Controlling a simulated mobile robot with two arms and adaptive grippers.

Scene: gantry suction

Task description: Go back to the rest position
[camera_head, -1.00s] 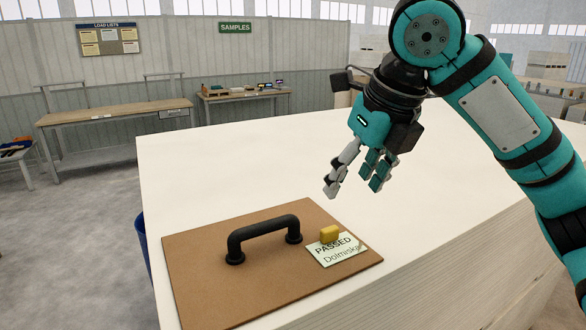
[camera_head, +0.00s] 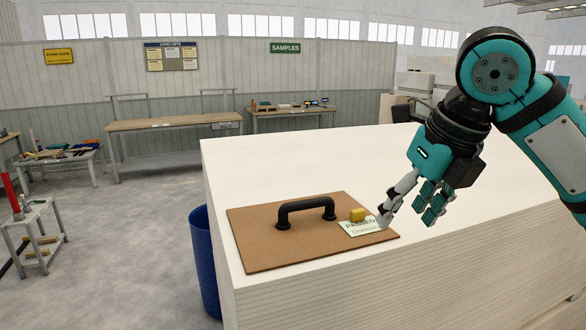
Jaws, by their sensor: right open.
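My right gripper (camera_head: 408,217) is open and empty. It points down over the white stack of sheets, in front of the right end of the brown board in this view. The brown board (camera_head: 270,250) lies flat near the stack's front left corner and carries a black handle (camera_head: 306,204). A small yellow block (camera_head: 357,214) rests on a white card (camera_head: 362,229) reading PASSED, on the board's right part. One finger overlaps the card's right edge in the picture; I cannot tell whether they touch. My left gripper is out of view.
The tall white stack (camera_head: 300,160) has free room on top behind the board. A blue bin (camera_head: 204,255) stands on the floor at its left. Workbenches (camera_head: 165,123) line the back wall, and a small grey stand (camera_head: 35,222) is at far left. Open grey floor lies between.

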